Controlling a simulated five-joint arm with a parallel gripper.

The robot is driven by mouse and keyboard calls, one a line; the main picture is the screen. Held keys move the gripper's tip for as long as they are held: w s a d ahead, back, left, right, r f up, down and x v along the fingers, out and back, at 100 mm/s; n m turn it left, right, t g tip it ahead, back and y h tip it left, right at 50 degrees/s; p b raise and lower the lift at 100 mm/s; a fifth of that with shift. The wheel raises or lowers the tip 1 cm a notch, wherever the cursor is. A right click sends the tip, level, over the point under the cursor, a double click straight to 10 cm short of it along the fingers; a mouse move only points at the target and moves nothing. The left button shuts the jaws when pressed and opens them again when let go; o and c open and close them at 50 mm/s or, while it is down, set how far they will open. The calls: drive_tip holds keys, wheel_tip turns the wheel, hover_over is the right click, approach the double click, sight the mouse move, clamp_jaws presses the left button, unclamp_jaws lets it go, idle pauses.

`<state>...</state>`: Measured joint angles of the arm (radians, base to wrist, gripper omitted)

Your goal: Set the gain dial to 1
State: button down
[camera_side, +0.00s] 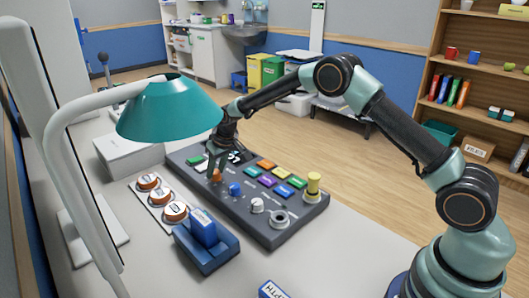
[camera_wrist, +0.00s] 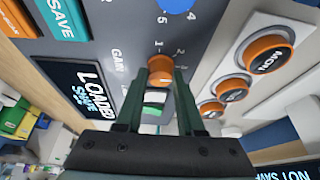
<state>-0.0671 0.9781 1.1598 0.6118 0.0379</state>
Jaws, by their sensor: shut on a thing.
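The gain dial (camera_wrist: 160,68) is an orange knob on the grey control panel (camera_side: 268,232), under the printed word GAIN. Digits are printed around it in the wrist view; where its pointer stands is hard to tell. In the side view the orange dial (camera_side: 217,176) shows just below my gripper (camera_side: 215,160). In the wrist view my gripper (camera_wrist: 165,88) has one finger on each side of the dial and is shut on it. The fingers hide part of the dial's lower side.
A teal lamp shade (camera_side: 170,108) hangs close to my gripper. A blue holder (camera_side: 207,252) stands in front.

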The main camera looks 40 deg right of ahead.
drive_tip(key=shift+n, duration=1.3)
drive_tip(key=shift+d, duration=0.1)
drive_tip(key=c, duration=0.5)
unclamp_jaws()
drive_tip(key=shift+r, duration=0.1)
drive_tip(key=v, duration=1.2)
